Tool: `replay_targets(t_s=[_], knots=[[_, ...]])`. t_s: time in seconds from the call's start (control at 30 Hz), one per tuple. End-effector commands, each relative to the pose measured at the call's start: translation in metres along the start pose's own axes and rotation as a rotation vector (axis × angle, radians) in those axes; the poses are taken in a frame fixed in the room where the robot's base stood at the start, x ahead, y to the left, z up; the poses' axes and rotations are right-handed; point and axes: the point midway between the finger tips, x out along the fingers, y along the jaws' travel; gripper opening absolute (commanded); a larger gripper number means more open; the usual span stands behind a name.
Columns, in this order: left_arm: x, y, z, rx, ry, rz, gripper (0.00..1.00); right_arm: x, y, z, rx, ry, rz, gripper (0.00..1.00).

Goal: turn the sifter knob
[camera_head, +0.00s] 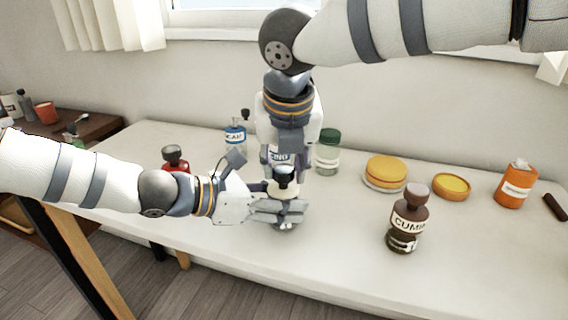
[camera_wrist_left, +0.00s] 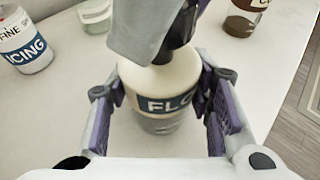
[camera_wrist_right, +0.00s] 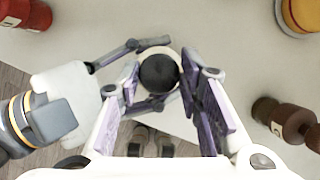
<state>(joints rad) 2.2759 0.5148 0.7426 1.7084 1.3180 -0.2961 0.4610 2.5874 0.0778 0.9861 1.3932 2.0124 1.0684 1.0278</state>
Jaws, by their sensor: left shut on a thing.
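The sifter is a white-topped jar with a blue "FLO" label (camera_wrist_left: 165,103) and a dark round knob on its lid (camera_wrist_right: 159,73). It stands upright on the white table, partly hidden by my grippers in the head view. My left gripper (camera_head: 284,212) reaches in from the left, shut on the jar's body, with its pads on both sides (camera_wrist_left: 165,115). My right gripper (camera_head: 285,168) points straight down over the jar. Its fingers (camera_wrist_right: 160,70) are apart on either side of the knob, with small gaps visible; contact is not clear.
A brown cumin bottle (camera_head: 408,220) stands to the right. Behind are a green-lidded jar (camera_head: 328,152), an icing jar (camera_wrist_left: 24,42), a blue-labelled bottle (camera_head: 236,138) and a red bottle (camera_head: 174,158). Yellow round containers (camera_head: 386,172) and an orange bottle (camera_head: 515,185) stand farther right.

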Motion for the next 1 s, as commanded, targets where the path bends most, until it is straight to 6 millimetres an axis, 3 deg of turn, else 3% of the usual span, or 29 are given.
replay_targets(t_s=[0.4, 0.8, 1.0], knots=[[0.000, 0.000, -0.001, 0.000, 0.002, 0.001, 0.15, -0.005, 0.000, 0.001, 0.000, -0.001, 0.002, 0.51], [0.000, 0.000, -0.001, 0.000, 0.002, 0.000, 0.15, -0.102, 0.000, 0.001, 0.000, -0.003, 0.001, 0.51], [0.000, 0.000, -0.001, 0.000, 0.001, 0.000, 0.15, -0.120, 0.000, 0.000, 0.001, 0.000, 0.001, 0.51]])
